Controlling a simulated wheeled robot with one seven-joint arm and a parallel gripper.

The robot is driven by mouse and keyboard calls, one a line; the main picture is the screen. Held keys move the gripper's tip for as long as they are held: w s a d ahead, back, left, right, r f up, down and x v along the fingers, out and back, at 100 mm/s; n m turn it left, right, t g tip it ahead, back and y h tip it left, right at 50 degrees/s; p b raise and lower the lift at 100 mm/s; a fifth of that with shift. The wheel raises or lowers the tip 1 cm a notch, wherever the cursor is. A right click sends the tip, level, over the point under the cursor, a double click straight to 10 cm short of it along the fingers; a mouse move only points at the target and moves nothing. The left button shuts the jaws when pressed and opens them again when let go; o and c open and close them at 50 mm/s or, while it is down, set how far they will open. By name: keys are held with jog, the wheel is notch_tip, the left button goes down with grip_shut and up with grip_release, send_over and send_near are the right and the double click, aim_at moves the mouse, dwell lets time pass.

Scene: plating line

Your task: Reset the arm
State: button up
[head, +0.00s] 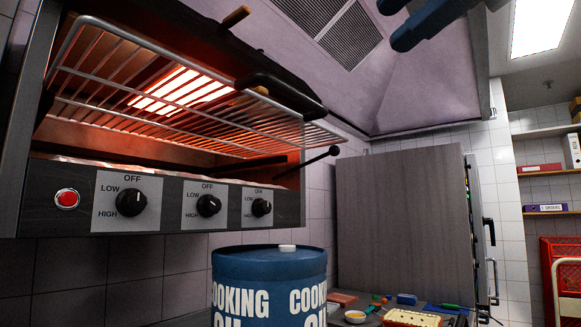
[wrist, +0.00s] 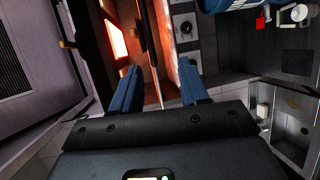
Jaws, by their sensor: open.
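My gripper (head: 392,23) is at the top right of the head view, high up and partly cut off by the frame edge. Its two blue fingers are apart. In the wrist view the fingers of my gripper (wrist: 160,70) stand apart with nothing held between them. Beyond them, sideways in that view, the grill's glowing element (wrist: 113,35) and a control knob (wrist: 186,27) show.
A grill with a wire rack (head: 200,118) and several knobs hangs at the left. A blue cooking oil drum (head: 268,265) stands below it. A grey cabinet (head: 400,220) stands right of it. Air around my gripper looks clear.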

jog(key=w+d+f+m+t+y, duration=0.1)
jog(key=w+d+f+m+y, duration=0.1)
jog(key=w+f+m, duration=0.55)
jog(key=w+d+f+m+t+y, duration=0.15)
jog(key=w+f, duration=0.25)
jog(key=f, duration=0.7)
jog(key=s+d+f+m+t+h, duration=0.1)
jog(key=s+d+f+m+h, duration=0.15)
jog(key=f+m, duration=0.7)
jog(key=s+d+f+m+t+h, duration=0.15)
jog(key=f+h, duration=0.25)
jog(key=f, duration=1.2)
jog(key=s+f+m+g+h, duration=0.2)
jog(key=s+f+m+h, duration=0.25)
jog(key=s+f, duration=1.15)
jog(key=s+d+f+g, duration=0.1)
jog(key=s, duration=1)
jog(key=s+d+f+g, duration=0.1)
jog(key=s+f, duration=0.1)
jog(key=s, duration=0.9)
jog(key=shift+f, duration=0.3)
